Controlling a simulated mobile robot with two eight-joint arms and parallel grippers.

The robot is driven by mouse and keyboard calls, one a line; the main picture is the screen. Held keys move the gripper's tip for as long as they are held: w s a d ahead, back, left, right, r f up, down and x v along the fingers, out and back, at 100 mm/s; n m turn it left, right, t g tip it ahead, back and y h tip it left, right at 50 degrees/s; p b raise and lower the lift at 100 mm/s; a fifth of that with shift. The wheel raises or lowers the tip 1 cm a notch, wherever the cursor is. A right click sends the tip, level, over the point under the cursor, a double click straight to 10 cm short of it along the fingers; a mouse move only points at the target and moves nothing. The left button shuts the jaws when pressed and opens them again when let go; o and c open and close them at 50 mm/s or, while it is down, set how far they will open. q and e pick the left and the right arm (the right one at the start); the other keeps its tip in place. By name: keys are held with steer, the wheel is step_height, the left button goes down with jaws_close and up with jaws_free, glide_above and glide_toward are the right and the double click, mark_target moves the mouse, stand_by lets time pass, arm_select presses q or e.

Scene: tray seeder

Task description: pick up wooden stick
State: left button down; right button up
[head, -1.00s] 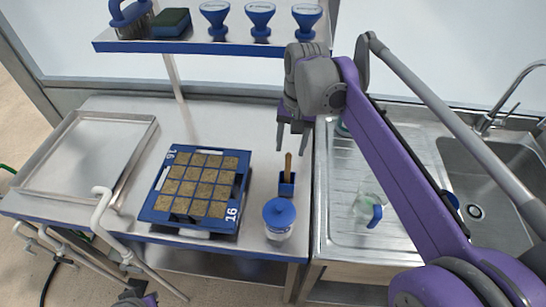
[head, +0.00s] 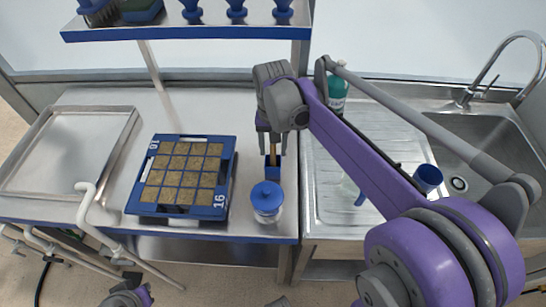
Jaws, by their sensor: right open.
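The wooden stick (head: 273,158) stands upright in a small blue holder (head: 272,173) near the front right of the steel table. My right gripper (head: 271,150) points down over the holder. Its jaws are open, with one finger on each side of the stick's upper part. I cannot tell whether the fingers touch the stick, and its top is hidden by the gripper. A part of my left arm's end (head: 128,292) shows at the bottom edge. Its jaws cannot be made out.
A lidded jar (head: 267,213) stands just in front of the holder. A blue seed tray (head: 136,207) is left of it, with an empty metal tray (head: 126,143) farther left. A shelf (head: 190,31) hangs behind. A sink (head: 497,140), green bottle (head: 337,92) and blue cup (head: 428,178) are right.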

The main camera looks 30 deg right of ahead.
steer(key=shift+f, duration=0.3)
jaws_close()
stand_by(0.3)
